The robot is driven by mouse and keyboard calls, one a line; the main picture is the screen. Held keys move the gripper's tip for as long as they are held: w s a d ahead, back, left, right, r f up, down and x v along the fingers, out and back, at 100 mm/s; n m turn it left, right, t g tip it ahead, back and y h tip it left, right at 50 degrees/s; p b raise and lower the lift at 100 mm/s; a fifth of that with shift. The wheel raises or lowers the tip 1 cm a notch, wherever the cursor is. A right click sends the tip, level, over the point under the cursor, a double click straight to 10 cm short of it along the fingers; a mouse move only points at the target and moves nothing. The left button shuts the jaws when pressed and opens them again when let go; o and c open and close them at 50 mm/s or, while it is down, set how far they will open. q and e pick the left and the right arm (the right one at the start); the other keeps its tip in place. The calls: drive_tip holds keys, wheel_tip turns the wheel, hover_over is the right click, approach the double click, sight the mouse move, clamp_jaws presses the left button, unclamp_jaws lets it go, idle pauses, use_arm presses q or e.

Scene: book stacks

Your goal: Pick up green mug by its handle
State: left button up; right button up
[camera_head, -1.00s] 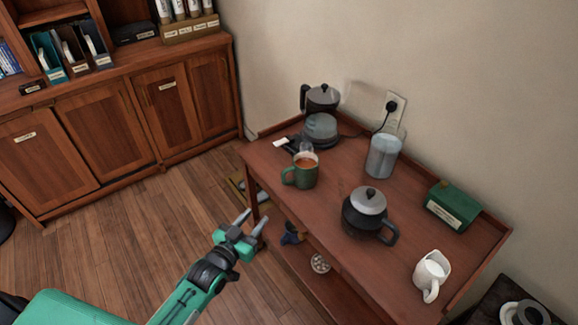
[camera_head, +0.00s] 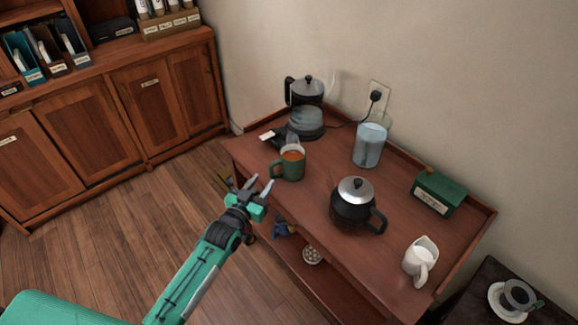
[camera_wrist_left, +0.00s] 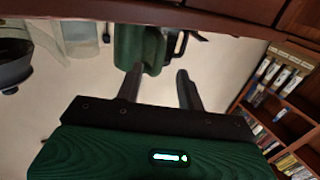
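The green mug (camera_head: 293,166) stands upright on the wooden table, filled with an orange-brown drink. Its handle is on the left side, facing my left gripper (camera_head: 256,185). That gripper is open and empty, just off the table's front-left edge, a short gap from the handle. In the left wrist view the mug (camera_wrist_left: 140,46) shows upside down beyond the two spread fingers (camera_wrist_left: 158,72), with a handle-like loop at its right. My right gripper is out of view.
A black kettle (camera_head: 354,204) with a silver lid stands right of the mug. A coffee maker (camera_head: 306,112) and a glass jug (camera_head: 369,145) are behind it. A white pitcher (camera_head: 421,261) and a green box (camera_head: 438,192) are farther right. The raised table (camera_head: 318,203) is a nearby obstacle.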

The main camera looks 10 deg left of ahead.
sight(270, 173)
use_arm(q)
drive_tip(key=shift+x, duration=1.9)
drive_tip(key=shift+d+f, duration=0.1)
drive_tip(key=shift+f, duration=0.05)
drive_tip(key=shift+c, duration=0.5)
clamp_jaws()
drive_tip(key=shift+r, duration=0.2)
